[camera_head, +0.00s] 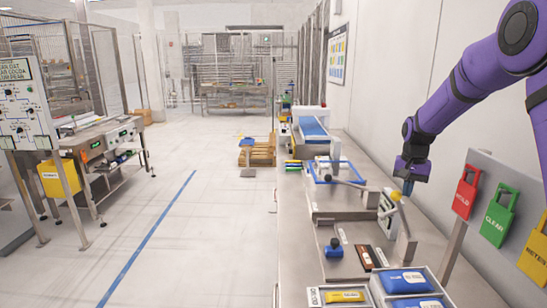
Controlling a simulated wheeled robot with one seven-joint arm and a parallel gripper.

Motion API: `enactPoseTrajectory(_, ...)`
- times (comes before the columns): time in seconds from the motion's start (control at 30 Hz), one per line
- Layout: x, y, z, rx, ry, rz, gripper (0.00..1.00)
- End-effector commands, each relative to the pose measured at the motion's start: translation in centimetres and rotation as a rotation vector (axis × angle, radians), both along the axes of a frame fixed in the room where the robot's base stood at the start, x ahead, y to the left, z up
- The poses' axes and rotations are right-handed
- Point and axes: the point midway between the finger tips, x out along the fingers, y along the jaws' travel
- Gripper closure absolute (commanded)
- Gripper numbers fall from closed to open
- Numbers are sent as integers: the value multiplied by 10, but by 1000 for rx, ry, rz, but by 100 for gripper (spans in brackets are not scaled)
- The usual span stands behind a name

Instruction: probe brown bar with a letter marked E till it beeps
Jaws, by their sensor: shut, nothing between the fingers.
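My purple gripper (408,188) points down above the right side of the steel bench, shut and seemingly empty. Below it stands a small pale device (387,213) with dark markings on its face and a yellow part at its top. Nearer me on the bench lies a dark brown bar (364,257) with an orange-red patch. A narrow dark piece lies just right of it, and a white and orange piece (342,236) lies behind it. Any letter on the bar is too small to read. My gripper is apart from the bar, farther back and higher.
A blue knob-like object (333,248) sits left of the bar. Trays with blue (405,282) and yellow (345,297) packs stand at the front. A blue-framed fixture (337,172) stands farther back. Red, green and yellow tags hang on a panel (485,165) at right.

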Motion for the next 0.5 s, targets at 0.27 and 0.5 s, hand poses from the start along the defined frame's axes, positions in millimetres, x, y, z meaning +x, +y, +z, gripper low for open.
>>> enactPoseTrajectory(0.27,1,-2,9,0,-2,0,100)
enactPoseTrajectory(0.5,0,-7,29,0,-2,-1,100)
